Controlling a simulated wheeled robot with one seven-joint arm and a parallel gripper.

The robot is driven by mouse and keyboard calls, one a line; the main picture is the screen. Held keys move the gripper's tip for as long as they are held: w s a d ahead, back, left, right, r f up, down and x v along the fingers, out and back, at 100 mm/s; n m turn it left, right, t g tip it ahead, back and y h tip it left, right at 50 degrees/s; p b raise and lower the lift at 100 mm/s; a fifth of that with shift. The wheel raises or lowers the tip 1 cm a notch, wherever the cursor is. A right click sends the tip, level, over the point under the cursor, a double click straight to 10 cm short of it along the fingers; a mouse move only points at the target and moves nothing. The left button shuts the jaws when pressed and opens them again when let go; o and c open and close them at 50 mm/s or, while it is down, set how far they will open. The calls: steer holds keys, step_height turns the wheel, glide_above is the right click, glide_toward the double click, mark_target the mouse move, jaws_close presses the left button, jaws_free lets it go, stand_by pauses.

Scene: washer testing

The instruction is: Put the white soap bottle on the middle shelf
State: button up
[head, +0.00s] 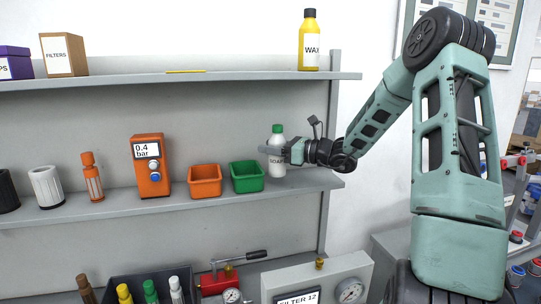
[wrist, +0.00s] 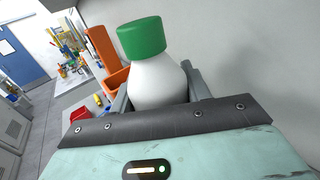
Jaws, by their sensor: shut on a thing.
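The white soap bottle (head: 277,160) with a green cap is upright at the right end of the middle shelf (head: 213,197), right of the green bin. Whether its base touches the shelf is hard to tell. My gripper (head: 279,152) reaches in from the right and is shut on the bottle, a finger on either side of its body. In the wrist view the bottle (wrist: 157,82) fills the space between the fingers, its lower part hidden by my gripper.
A green bin (head: 247,177), an orange bin (head: 205,181) and an orange gauge box (head: 151,166) stand left of the bottle. The upper shelf (head: 130,80) holds a yellow wax bottle (head: 310,41). The shelf's right upright (head: 329,130) is close to my arm.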

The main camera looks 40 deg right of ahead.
mark_target(272, 158)
steer(key=shift+f+p, duration=0.35)
steer(key=shift+f, duration=1.2)
steer(key=shift+f, duration=0.1)
steer(key=o, duration=1.2)
steer(key=shift+f, duration=0.1)
steer(key=shift+r, duration=0.3)
steer(key=b+v, duration=0.5)
steer(key=v, duration=0.7)
steer(key=shift+f, duration=0.1)
